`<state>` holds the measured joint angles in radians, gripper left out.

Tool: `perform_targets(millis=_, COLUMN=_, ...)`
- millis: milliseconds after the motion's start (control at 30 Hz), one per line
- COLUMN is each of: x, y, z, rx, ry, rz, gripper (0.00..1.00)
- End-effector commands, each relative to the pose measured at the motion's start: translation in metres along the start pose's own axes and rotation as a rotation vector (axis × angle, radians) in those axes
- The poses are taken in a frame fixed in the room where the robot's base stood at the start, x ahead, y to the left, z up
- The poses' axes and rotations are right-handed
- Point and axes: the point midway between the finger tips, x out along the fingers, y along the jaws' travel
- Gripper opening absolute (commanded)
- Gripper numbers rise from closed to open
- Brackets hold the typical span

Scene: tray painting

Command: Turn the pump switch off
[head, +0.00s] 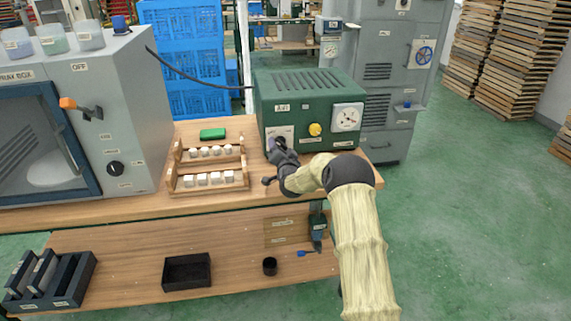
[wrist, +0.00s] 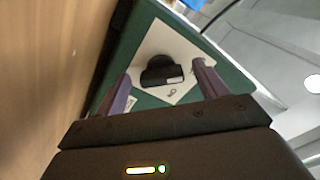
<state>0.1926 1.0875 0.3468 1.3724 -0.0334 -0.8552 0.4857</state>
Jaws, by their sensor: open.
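The pump (head: 300,92) is a green box with a slotted top, standing at the right end of the wooden bench. Its front has a pale plate (head: 286,131) at the left, a yellow knob and a round gauge. In the wrist view, the pump switch (wrist: 162,68) is a black rotary knob on the white plate (wrist: 186,92). My gripper (head: 277,149) is in front of this plate and hides part of it in the head view. In the wrist view, my gripper (wrist: 162,76) is open, its two fingers on either side of the knob. Contact cannot be told.
Two wooden racks (head: 209,180) with white blocks and a green item (head: 212,134) are left of my gripper. A grey spray box (head: 118,120) stands further left. A lower shelf (head: 140,255) holds a black tray and cup. Open green floor lies to the right.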

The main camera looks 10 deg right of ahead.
Motion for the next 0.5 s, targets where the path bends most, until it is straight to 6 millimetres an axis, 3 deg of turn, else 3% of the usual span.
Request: perform_targets(millis=500, x=-0.060, y=0.000, z=0.000, rx=0.000, ry=-0.001, rz=0.002, gripper=0.72)
